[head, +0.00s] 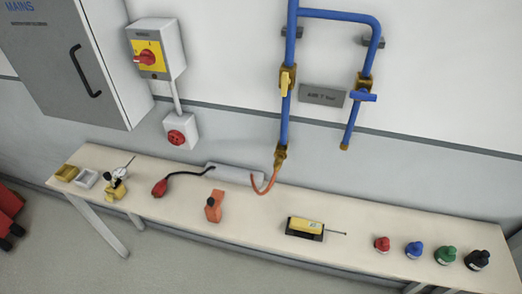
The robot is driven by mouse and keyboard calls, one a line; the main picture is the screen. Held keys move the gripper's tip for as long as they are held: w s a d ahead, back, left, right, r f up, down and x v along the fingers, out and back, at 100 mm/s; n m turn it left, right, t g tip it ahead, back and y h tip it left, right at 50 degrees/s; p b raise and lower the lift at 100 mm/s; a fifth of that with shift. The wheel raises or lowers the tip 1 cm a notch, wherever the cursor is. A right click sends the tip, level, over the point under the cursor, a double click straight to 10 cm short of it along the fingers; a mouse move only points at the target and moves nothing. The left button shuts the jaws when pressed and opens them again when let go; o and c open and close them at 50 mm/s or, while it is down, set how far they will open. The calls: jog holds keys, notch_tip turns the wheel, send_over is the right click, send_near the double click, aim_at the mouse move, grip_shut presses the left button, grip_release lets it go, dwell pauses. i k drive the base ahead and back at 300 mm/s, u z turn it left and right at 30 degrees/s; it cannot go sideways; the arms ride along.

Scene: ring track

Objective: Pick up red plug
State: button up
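A red plug (160,187) lies on the bench toward its left part. A black cable (185,174) runs from it to a grey strip (234,174) at the bench's back edge. A round red socket (176,137) in a white box is on the wall above the plug. Nothing is in the socket that I can make out. A small red-topped object (382,244) stands at the right part of the bench, in a row with blue, green and black ones. My gripper is not in view.
The long bench (340,213) stands against the wall. An orange block (213,206) and a yellow device (304,228) stand right of the plug. Blue pipes (284,120) with an orange hose (266,184) come down behind. A grey cabinet (75,65) is at upper left.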

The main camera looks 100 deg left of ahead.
aim_at(158, 190)
jog(key=u, duration=4.75)
jog(key=i, duration=0.1)
jog(key=z, duration=3.1)
jog(key=k, duration=0.15)
jog(key=u, duration=2.8)
jog(key=k, duration=0.15)
jog(key=u, duration=0.7)
jog(key=k, duration=0.65)
jog(key=z, duration=0.2)
jog(key=i, duration=2.2)
jog(key=u, duration=0.15)
